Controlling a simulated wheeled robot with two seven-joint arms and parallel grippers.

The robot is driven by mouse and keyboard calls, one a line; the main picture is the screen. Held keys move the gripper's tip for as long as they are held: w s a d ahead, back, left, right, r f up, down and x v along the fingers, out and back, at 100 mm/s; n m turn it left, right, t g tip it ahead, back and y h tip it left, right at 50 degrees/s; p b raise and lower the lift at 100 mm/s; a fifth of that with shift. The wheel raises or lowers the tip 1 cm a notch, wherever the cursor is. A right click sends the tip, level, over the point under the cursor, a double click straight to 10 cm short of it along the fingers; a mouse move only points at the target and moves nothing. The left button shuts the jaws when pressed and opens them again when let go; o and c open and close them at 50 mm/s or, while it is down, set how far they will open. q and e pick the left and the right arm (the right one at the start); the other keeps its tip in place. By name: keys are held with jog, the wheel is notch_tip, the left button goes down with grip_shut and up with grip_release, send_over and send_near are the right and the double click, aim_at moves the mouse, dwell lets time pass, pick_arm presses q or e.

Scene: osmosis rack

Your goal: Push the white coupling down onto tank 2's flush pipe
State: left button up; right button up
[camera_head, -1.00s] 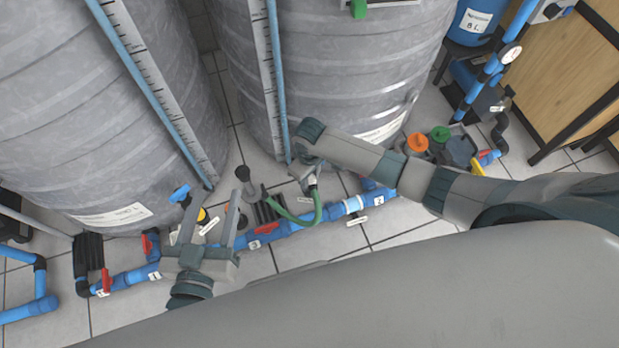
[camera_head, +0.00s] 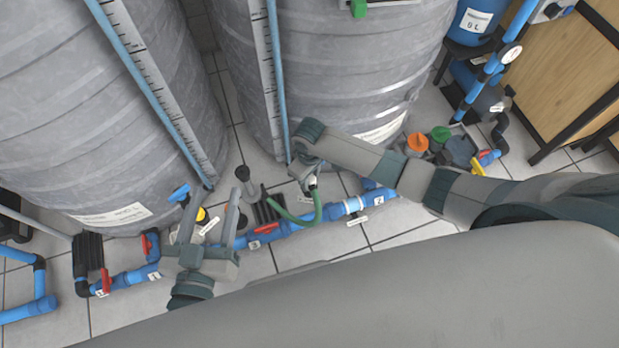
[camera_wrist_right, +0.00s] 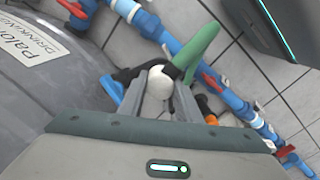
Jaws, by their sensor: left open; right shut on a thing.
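The white coupling (camera_wrist_right: 160,84) is between the two fingers of my right gripper (camera_wrist_right: 160,92) in the right wrist view, seen end-on as a pale round piece. My left gripper (camera_head: 211,205) is open and empty above the floor pipes.
Two large grey tanks, left (camera_head: 95,110) and right (camera_head: 345,85), stand behind the grippers. Blue pipes with red-handled valves (camera_head: 265,229) run along the tiled floor. Orange-capped (camera_head: 417,142) and green-capped items stand at the right. Bare tiles (camera_head: 400,222) lie in front.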

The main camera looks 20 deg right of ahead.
jog(key=shift+p, duration=0.45)
jog(key=shift+p, duration=1)
dwell(1.5)
jog(key=shift+f, duration=0.4)
dwell(0.5)
jog(key=o, duration=1.1)
jog(key=shift+c, duration=0.2)
notch_tip(320, 180, up, 17)
jog(key=p, duration=0.4)
jog(key=shift+r, duration=0.2)
